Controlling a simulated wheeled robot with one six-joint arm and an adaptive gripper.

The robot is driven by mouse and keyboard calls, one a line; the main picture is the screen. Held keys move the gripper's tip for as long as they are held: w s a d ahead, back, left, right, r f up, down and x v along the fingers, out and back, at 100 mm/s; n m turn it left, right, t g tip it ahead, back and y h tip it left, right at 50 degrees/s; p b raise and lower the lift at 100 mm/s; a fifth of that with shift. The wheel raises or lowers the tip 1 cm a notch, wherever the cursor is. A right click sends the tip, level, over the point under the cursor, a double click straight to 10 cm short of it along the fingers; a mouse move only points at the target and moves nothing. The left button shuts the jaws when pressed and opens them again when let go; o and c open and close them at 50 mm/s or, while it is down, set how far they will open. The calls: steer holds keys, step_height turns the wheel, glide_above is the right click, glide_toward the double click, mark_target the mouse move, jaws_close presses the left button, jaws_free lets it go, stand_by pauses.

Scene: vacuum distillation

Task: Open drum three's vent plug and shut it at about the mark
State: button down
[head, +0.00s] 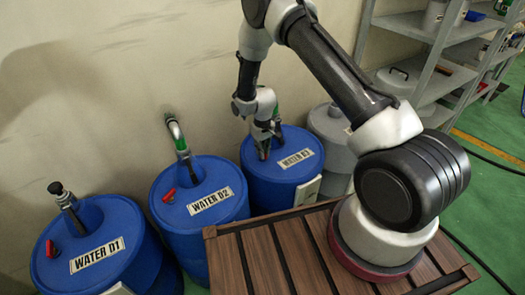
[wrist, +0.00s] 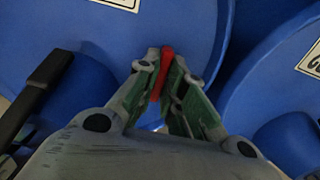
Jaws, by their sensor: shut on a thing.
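Drum three (head: 262,180) is a blue drum labelled WATER D3, standing at the right end of the row by the wall. My gripper (head: 264,150) points down over its top. In the wrist view, my gripper (wrist: 161,58) is shut on the red vent plug (wrist: 166,63) at the drum's lid (wrist: 110,45). The plug is pinched between the two fingertips. In the head view my gripper hides this plug. No mark can be made out in either view, and I cannot tell how far the plug is turned.
Drum two (head: 203,225) and drum one (head: 137,270) stand to the left, each with a red plug and a pipe fitting. A slatted wooden surface (head: 255,262) lies in front of drum three. A grey vessel (head: 335,130) and shelving (head: 405,22) are to the right.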

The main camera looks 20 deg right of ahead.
steer(key=c, duration=1.5)
jaws_free()
step_height(320, 180, up, 12)
